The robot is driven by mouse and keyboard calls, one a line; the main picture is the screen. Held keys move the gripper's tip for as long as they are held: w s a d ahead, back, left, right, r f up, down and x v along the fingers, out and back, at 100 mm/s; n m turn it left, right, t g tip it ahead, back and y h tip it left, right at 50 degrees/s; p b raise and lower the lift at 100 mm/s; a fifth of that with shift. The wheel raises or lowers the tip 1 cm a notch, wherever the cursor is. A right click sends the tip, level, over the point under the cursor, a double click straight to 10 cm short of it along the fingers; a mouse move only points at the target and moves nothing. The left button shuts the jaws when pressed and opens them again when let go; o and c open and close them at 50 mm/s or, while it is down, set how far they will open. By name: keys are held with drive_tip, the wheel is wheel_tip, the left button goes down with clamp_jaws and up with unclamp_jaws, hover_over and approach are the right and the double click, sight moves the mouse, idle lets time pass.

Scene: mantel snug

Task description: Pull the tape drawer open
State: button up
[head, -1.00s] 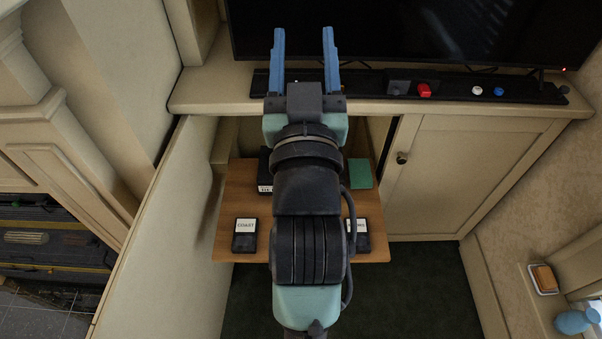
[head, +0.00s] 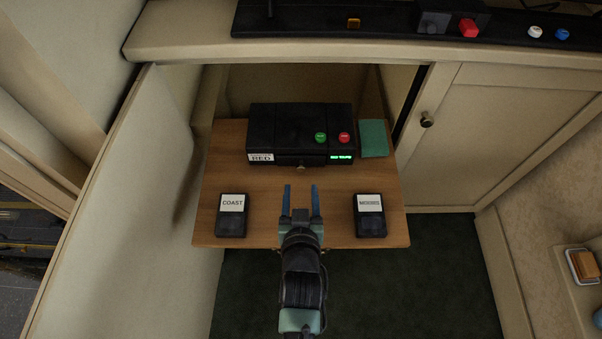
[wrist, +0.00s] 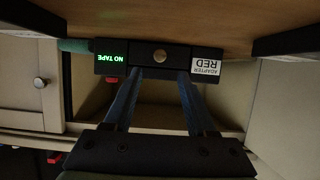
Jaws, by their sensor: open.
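The black tape deck (head: 262,125) stands on a wooden shelf board (head: 225,165) inside the open cabinet. Its front has a small round knob (head: 300,167), a label reading ADAPTER RED and a green NO TAPE display (head: 341,157). The tape drawer's front looks flush with the deck, so it appears closed. The knob (wrist: 160,56) also shows in the upside-down wrist view. My gripper (head: 301,188) is open and empty in front of the deck, fingers pointing at it. In the wrist view its fingertips (wrist: 160,75) lie on either side of the knob's line, apart from it.
Green and red buttons top the deck. A green block (head: 374,138) sits beside it. The open cabinet door (head: 120,190) stands left; a closed door (head: 480,140) is right.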

sight(301, 169)
drive_tip(key=b+x, duration=0.1)
drive_tip(key=x, duration=0.6)
drive_tip(key=shift+w+f+b, duration=0.1)
drive_tip(key=shift+w+b, duration=0.2)
drive_tip(key=shift+b, duration=0.1)
clamp_jaws()
idle(1.0)
